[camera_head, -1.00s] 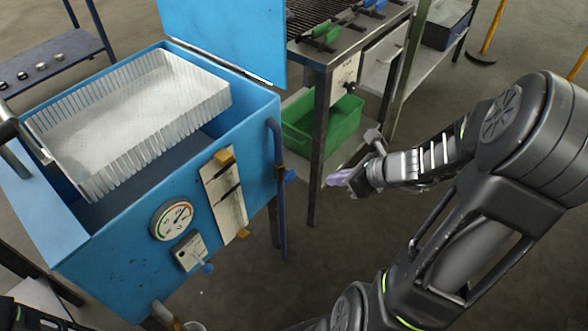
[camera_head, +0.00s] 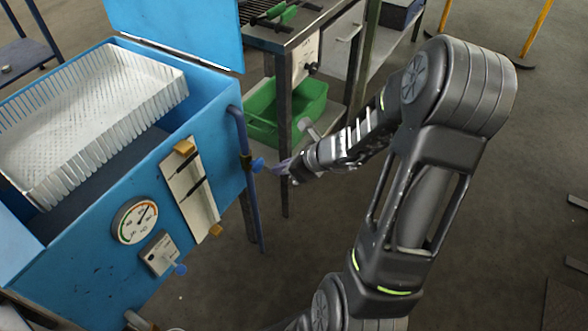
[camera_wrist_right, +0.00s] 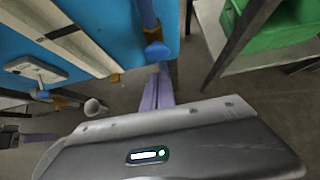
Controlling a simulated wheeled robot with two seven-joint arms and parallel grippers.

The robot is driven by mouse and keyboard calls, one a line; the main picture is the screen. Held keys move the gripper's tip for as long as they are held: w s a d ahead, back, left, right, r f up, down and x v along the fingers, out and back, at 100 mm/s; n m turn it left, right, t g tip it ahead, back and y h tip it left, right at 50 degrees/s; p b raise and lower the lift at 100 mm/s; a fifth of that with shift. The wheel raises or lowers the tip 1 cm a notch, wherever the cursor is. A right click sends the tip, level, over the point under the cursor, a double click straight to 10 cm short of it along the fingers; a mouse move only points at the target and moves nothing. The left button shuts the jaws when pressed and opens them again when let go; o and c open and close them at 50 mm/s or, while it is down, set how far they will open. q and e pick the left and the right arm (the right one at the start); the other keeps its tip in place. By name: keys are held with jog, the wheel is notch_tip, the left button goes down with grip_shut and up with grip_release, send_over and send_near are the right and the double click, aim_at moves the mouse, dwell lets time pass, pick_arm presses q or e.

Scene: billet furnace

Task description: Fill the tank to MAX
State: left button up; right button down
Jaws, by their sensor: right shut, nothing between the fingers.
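The blue tank (camera_head: 90,262) stands at the left with its lid raised and a white basket (camera_head: 85,110) in its open top. On its front are a round gauge (camera_head: 134,221), a sight gauge panel (camera_head: 191,193) with two dark marks, and a small switch box (camera_head: 159,254) with a blue knob. A blue pipe (camera_head: 249,190) runs down its right corner, with a blue valve handle (camera_head: 257,164). My right gripper (camera_head: 284,167) is shut and empty, just right of this handle. In the right wrist view its fingers (camera_wrist_right: 157,93) point toward the handle (camera_wrist_right: 157,50), apparently apart from it. My left gripper is out of view.
A metal table (camera_head: 290,37) with a grate stands behind the tank, close to my right gripper. A green bin (camera_head: 285,108) sits on its lower shelf. A white cup (camera_wrist_right: 95,107) is below the tank.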

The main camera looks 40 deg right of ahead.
aim_at(258, 161)
jog(key=shift+w+a, duration=0.3)
jog(key=shift+w, duration=0.7)
jog(key=shift+w+a, duration=0.3)
jog(key=shift+w, duration=0.65)
jog(key=shift+w+a, duration=0.25)
jog(key=shift+w, duration=0.6)
jog(key=shift+a, duration=0.1)
dwell(5.1)
